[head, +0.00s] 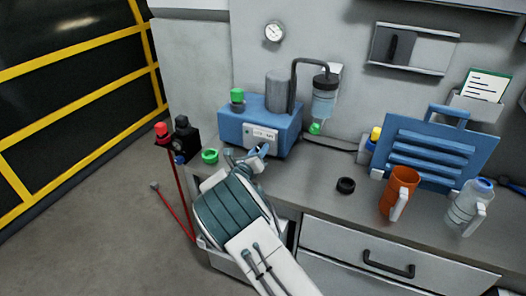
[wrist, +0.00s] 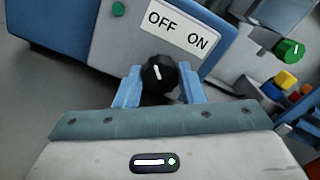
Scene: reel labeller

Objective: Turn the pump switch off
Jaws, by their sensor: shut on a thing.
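The blue pump unit (head: 285,135) stands on the counter against the wall, its front panel facing me. In the wrist view its black switch knob (wrist: 158,76) sits below a white label (wrist: 178,28) reading OFF on the left and ON on the right. The knob's white mark points up and slightly left, roughly toward OFF. My gripper (wrist: 157,88) is shut on the knob, with one blue finger on each side. In the head view my gripper (head: 245,153) is at the front of the pump, and my wrist hides the knob.
A green ring (head: 210,156) lies left of my gripper. A black ring (head: 345,185), an orange jug (head: 400,186), a clear jug (head: 466,205) and a blue slatted rack (head: 432,148) stand to the right. Counter near the black ring is clear. A red stand (head: 178,185) is at the left.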

